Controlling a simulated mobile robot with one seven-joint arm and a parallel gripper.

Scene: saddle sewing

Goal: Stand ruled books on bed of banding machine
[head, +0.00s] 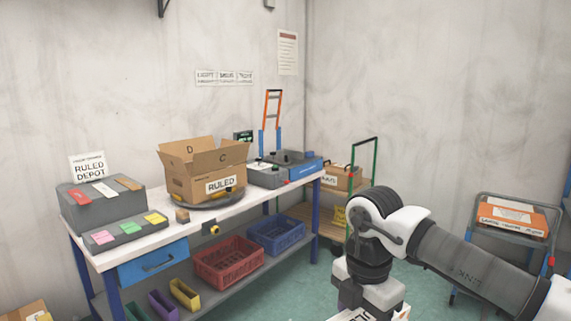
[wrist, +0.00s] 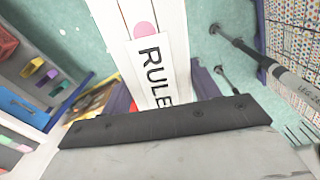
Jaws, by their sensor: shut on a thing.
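My gripper (head: 368,296) is low at the bottom of the head view, in front of the bench's right end. It is shut on a white bundle of ruled books (head: 392,312), cut off by the frame's lower edge. In the wrist view the ruled books (wrist: 152,30) show as a long white strip with a pink dot and a label reading "RULE", the rest hidden by my gripper (wrist: 160,95). A blue and grey machine (head: 298,163) at the bench's right end looks like the banding machine. Its bed is hard to make out.
The bench (head: 140,242) carries an open carton marked RULED (head: 205,183) on a round stand and grey trays at left. Red (head: 228,262) and blue (head: 276,235) crates sit below. A green-handled cart (head: 345,180) stands behind; another cart (head: 510,220) stands right. Green floor lies between.

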